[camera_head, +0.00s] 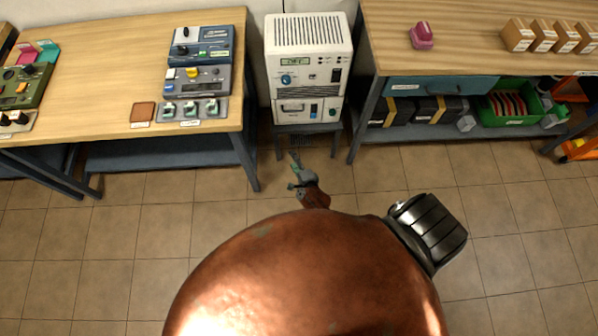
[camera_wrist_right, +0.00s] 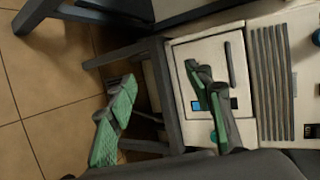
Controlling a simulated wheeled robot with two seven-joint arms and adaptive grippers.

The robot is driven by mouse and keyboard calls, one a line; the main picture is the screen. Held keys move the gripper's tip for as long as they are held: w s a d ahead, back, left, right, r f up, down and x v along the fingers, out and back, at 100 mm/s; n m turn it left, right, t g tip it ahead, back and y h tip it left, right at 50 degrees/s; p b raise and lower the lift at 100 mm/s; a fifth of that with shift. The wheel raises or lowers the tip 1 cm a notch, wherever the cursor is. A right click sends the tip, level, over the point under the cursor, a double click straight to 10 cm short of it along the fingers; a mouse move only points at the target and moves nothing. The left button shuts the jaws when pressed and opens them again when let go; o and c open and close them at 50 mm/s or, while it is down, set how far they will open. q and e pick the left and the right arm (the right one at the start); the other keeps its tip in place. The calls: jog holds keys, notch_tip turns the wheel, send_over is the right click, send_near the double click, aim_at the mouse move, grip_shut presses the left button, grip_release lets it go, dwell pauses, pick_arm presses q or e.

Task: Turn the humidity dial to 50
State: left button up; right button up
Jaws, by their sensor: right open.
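The white cabinet unit (camera_head: 307,70) stands between the two benches, with a small display on its upper front. A blue dial (camera_head: 287,79) sits below that display on the left; its setting is too small to read. What looks like the same dial (camera_wrist_right: 316,37) is cut by the right edge of the wrist view. My right gripper (camera_head: 297,171) is in front of and below the unit, apart from it. In the wrist view its green-padded fingers (camera_wrist_right: 160,77) are spread and empty, one overlapping the lower unit. My left gripper is not in view.
A lower white unit (camera_head: 290,107) with a handle, blue switch and knob sits under the upper one on a low grey stand (camera_head: 318,128). Benches flank it: the left one (camera_head: 110,85) holds control boxes, the right one (camera_head: 470,55) a pink object and cartons. The tiled floor in front is clear.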

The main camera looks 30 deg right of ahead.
jog(key=s+f+n+g+y, duration=0.1)
jog(key=s+f+n, duration=0.2)
jog(key=s+f, duration=0.2)
jog(key=shift+s+a, duration=0.15)
jog(key=shift+a, duration=0.3)
jog(key=shift+f, duration=0.1)
jog(key=s+f+n+g, duration=0.3)
jog(key=s+f+n, duration=0.25)
jog(key=s, duration=0.65)
jog(key=s+f+n+g+y+p, duration=0.1)
jog(key=s+f+n+g, duration=0.4)
jog(key=s, duration=0.6)
jog(key=s+f+n+g, duration=0.1)
jog(key=s+f+n, duration=0.4)
jog(key=s, duration=0.7)
jog(key=s+d+f+n+g, duration=0.1)
jog(key=s+n, duration=0.1)
jog(key=s, duration=0.5)
jog(key=s+d+f+n+g, duration=0.1)
jog(key=s+d+n, duration=0.1)
jog(key=s, duration=0.5)
jog(key=shift+s+f+g, duration=0.3)
jog(key=shift+g, duration=0.1)
